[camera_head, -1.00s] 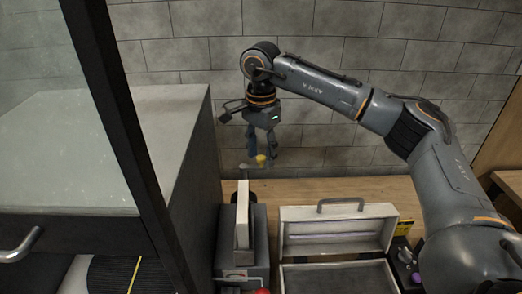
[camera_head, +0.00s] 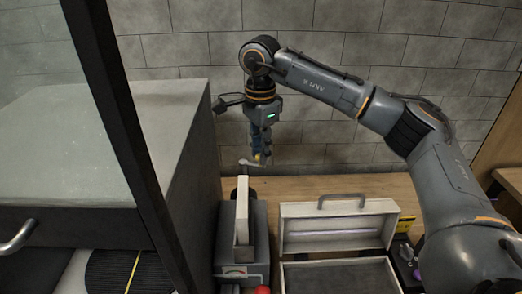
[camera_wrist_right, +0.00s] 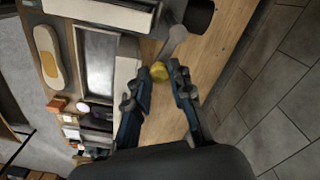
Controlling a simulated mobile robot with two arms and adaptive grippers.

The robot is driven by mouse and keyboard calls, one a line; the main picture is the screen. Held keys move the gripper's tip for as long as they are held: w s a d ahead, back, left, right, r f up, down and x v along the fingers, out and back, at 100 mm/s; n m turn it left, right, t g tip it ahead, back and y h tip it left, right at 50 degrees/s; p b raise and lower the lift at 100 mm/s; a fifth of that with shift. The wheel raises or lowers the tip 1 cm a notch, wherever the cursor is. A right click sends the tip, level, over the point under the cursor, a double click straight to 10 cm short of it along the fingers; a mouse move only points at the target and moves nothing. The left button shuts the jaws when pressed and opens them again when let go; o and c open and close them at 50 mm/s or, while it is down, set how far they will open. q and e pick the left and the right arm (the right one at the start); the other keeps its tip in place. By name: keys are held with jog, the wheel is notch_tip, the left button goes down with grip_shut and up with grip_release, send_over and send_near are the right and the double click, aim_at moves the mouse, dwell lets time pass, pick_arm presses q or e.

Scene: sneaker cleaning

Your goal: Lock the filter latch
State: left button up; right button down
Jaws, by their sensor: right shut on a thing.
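The filter latch is a grey lever (camera_head: 247,163) with a yellow knob (camera_head: 258,157), behind a dark grey unit (camera_head: 261,225) with an upright white panel (camera_head: 242,210). In the right wrist view the lever (camera_wrist_right: 175,38) runs from a dark round part to the yellow knob (camera_wrist_right: 159,71). My right gripper (camera_head: 261,157) points down and is shut on the knob, which its fingers partly hide in the head view. In the right wrist view the knob lies between the fingertips (camera_wrist_right: 158,74). My left gripper is not in view.
An open white case (camera_head: 295,211) with a handle stands right of the unit. A dark cabinet with a pale top (camera_head: 155,105) is close on the left. A tiled wall (camera_head: 180,55) rises behind the wooden counter (camera_head: 320,183).

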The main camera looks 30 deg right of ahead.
jog(key=shift+s+a+m+b, duration=0.2)
jog(key=shift+a+m+b, duration=0.6)
jog(key=shift+m, duration=1.75)
jog(key=shift+s+a+m+b, duration=0.15)
jog(key=shift+a+m+b, duration=0.6)
jog(key=shift+m, duration=1.75)
jog(key=shift+s+a+m+b, duration=0.35)
jog(key=shift+a+m, duration=0.75)
jog(key=shift+m, duration=1.45)
jog(key=shift+w, duration=0.15)
jog(key=c, duration=1.2)
grip_release()
jog(key=shift+o, duration=0.2)
